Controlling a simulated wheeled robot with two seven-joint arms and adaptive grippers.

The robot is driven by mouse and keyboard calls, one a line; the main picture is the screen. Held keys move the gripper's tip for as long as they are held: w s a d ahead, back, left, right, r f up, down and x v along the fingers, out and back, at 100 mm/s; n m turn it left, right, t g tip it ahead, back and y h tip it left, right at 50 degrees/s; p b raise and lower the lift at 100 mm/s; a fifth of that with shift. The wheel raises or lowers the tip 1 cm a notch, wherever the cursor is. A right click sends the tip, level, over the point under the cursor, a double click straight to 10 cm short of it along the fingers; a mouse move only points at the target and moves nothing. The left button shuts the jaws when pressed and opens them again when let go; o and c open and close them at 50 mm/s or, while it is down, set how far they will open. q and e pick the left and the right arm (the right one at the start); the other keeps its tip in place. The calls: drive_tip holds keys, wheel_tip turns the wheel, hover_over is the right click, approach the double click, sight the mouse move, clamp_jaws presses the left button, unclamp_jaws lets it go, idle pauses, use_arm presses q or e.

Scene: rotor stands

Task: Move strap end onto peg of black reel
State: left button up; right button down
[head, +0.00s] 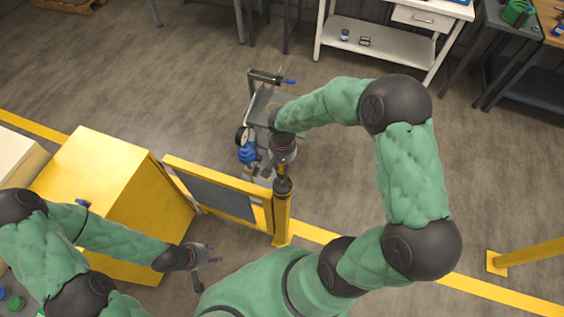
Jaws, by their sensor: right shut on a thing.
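A small metal cart-like stand (255,108) stands on the floor at the middle. A dark round part with a pale face (242,137) sits at its left side, above a blue part (247,154); I cannot tell whether the dark part is the black reel. No peg can be made out. My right gripper (268,166) reaches down at the stand's near end, right of the blue part. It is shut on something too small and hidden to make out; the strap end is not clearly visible. My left gripper (203,265) is open and empty, well left and nearer.
A yellow barrier with a grey panel (228,198) and a yellow post (283,215) stands just in front of the stand. A yellow cabinet (105,190) is at left. A white workbench (385,50) stands at the back.

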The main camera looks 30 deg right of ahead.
drive_tip(key=shift+w+f+b, duration=0.15)
drive_tip(key=shift+f+b, duration=0.15)
drive_tip(key=shift+f, duration=0.4)
drive_tip(key=shift+f+b, duration=0.5)
drive_tip(key=shift+f, duration=0.35)
drive_tip(key=shift+f+b, duration=1.3)
drive_tip(key=shift+f, duration=0.1)
drive_tip(key=shift+f+b, duration=0.45)
drive_tip(key=shift+b, duration=0.05)
drive_tip(key=c, duration=0.8)
unclamp_jaws()
drive_tip(key=shift+c, duration=0.2)
wheel_tip(320, 180, up, 12)
drive_tip(key=shift+r, duration=0.1)
